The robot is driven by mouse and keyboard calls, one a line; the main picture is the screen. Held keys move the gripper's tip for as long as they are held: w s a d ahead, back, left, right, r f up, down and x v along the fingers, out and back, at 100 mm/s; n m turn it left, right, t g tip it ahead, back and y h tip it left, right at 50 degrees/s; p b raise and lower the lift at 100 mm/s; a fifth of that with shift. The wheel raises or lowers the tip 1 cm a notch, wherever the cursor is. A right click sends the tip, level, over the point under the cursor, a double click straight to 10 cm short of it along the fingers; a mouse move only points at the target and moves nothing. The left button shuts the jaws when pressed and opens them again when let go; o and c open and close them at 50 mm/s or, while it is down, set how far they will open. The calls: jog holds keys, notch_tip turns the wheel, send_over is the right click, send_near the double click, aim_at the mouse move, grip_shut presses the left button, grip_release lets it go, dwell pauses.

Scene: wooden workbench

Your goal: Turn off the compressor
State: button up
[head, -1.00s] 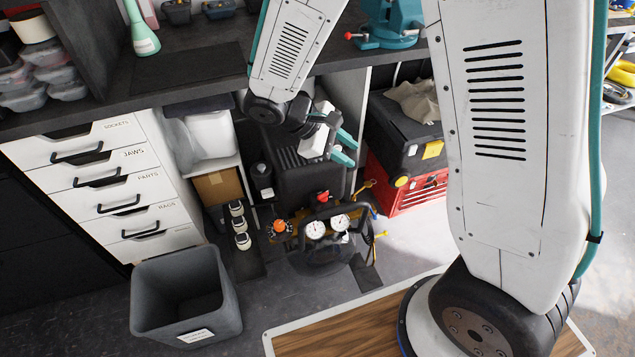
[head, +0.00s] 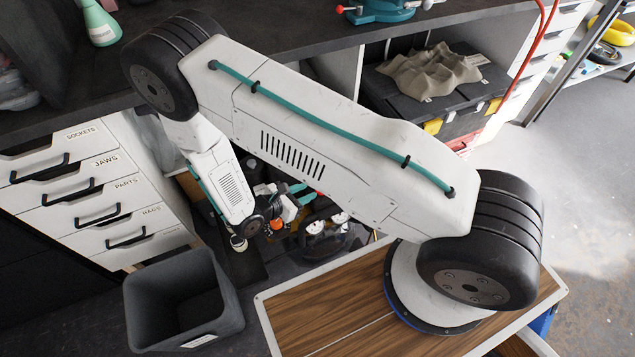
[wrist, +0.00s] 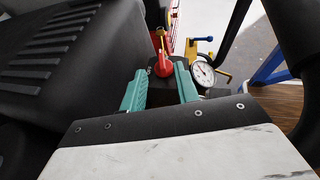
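The compressor is under the workbench, its dark ribbed body (wrist: 50,50) filling the left of the wrist view. A red knob (wrist: 163,67) stands on it, beside a round white gauge (wrist: 203,73). In the head view my arm hides most of the compressor; two gauges (head: 315,227) and an orange knob (head: 277,225) show below it. My gripper (wrist: 160,84) has its teal fingers apart, with the red knob seen between and just beyond the tips; I cannot tell whether they touch it. My gripper also shows in the head view (head: 302,194), partly hidden.
A white drawer unit (head: 95,195) stands left, with a grey bin (head: 180,305) in front. A black toolbox (head: 440,105) with a cloth (head: 425,72) on it is right of the compressor bay. The workbench top (head: 290,45) overhangs the bay. Open floor lies at right.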

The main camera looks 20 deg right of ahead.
jog(key=x, duration=0.6)
jog(key=shift+d+f, duration=0.1)
jog(key=shift+d, duration=0.3)
grip_shut()
